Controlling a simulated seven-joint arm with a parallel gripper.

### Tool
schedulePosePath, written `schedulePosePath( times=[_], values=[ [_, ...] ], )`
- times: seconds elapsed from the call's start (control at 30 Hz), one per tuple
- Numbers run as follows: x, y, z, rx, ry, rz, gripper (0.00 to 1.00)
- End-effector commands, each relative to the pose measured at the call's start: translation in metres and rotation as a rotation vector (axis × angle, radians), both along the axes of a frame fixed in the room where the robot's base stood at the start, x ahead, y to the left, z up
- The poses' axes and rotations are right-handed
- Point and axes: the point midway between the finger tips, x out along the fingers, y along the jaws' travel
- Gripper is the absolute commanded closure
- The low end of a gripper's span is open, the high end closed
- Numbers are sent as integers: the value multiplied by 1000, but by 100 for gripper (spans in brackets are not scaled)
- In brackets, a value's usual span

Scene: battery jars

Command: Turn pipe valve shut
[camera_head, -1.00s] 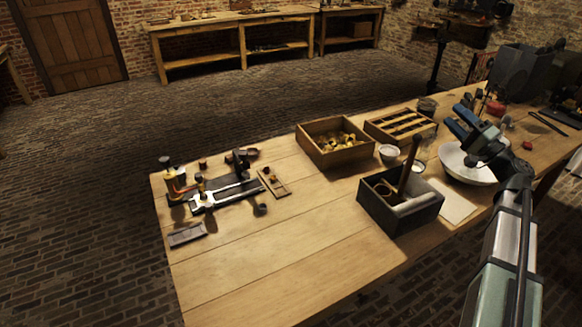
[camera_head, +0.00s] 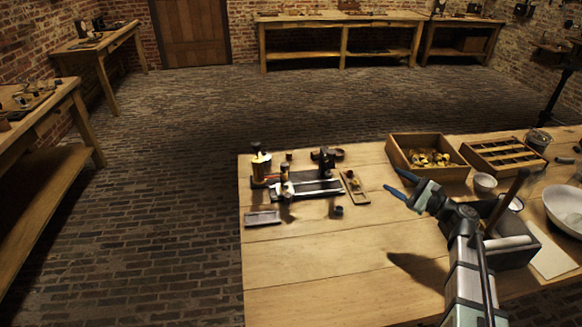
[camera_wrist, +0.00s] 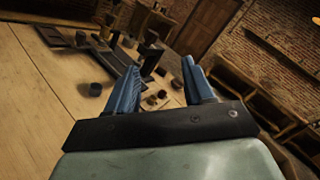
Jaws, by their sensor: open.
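A dark bench apparatus (camera_head: 300,187) with a pale metal rail and upright brass-and-black posts stands on the left of the table. I cannot tell which small part is the pipe valve. A small wooden plate (camera_head: 355,188) with brass-coloured pieces lies just right of it. My gripper (camera_head: 399,184) is open and empty, in the air right of the plate, its blue fingers pointing left toward the apparatus. In the wrist view the apparatus (camera_wrist: 100,48) shows beyond the spread fingers (camera_wrist: 160,74), clear of them; the left finger hides part of the scene.
A wooden box of brass pieces (camera_head: 392,150) and a slotted tray (camera_head: 490,163) stand at the back right. A dark open box (camera_head: 515,255) is beside my arm. A small dark cup (camera_head: 338,211) and a flat grey piece (camera_head: 262,219) lie near the apparatus. The front table is clear.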

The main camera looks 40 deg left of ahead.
Motion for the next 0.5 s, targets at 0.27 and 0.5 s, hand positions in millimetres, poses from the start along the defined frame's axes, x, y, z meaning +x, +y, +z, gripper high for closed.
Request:
schedulePosePath(
  times=[0.27, 0.5],
  values=[
    [-43, 121, -63, -72, 429, 219, 48],
    [-51, 197, -54, -88, 643, 329, 48]
  ],
)
